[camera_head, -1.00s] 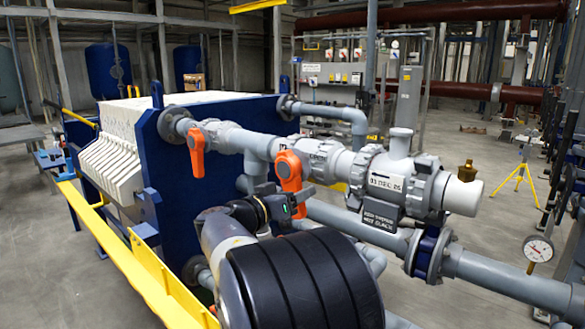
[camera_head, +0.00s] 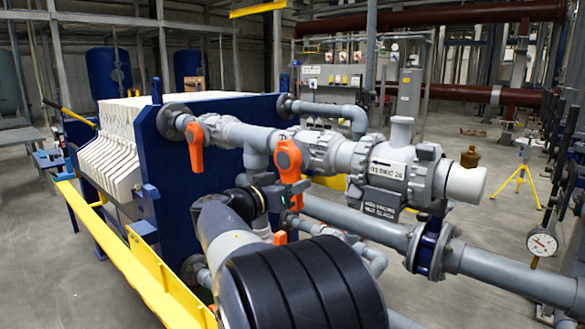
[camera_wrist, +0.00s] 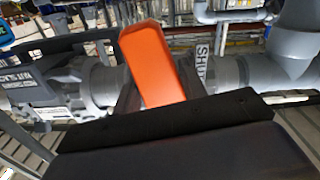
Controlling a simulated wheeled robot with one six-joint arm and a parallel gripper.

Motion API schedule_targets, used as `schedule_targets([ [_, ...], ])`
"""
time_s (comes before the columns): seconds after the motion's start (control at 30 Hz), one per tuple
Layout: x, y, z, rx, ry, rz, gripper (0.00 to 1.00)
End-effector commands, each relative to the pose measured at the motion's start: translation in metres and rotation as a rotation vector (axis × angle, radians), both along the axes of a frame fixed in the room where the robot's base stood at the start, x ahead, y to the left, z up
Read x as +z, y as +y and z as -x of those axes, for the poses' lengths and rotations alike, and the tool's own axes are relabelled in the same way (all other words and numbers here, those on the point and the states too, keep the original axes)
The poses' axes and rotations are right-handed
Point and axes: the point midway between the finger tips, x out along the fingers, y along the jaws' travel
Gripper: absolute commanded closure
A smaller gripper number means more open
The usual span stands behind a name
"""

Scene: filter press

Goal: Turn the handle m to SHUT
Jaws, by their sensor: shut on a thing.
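An orange valve handle (camera_head: 288,160) sits on the grey pipe in the middle of the head view, its grip hanging down and slightly right. My gripper (camera_head: 281,194) is shut on its lower part. In the wrist view the orange handle (camera_wrist: 152,62) rises from behind a dark finger of my gripper (camera_wrist: 165,122), which hides its lower end. A SHUT label (camera_wrist: 203,50) shows on the pipe to its right. A second orange handle (camera_head: 195,147) hangs down on the pipe to the left, clear of my gripper. I cannot read a letter on either handle.
The grey union and pipe end (camera_head: 400,178) stick out right of the handle. The blue press plate (camera_head: 225,170) stands behind; a yellow rail (camera_head: 150,270) runs at left.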

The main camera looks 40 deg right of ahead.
Motion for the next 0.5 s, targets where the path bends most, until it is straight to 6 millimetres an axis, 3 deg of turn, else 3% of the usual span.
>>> schedule_targets([
  [0.5,-0.0047,0.0012,-0.0091,0.005,-0.128,-0.008,0.90],
])
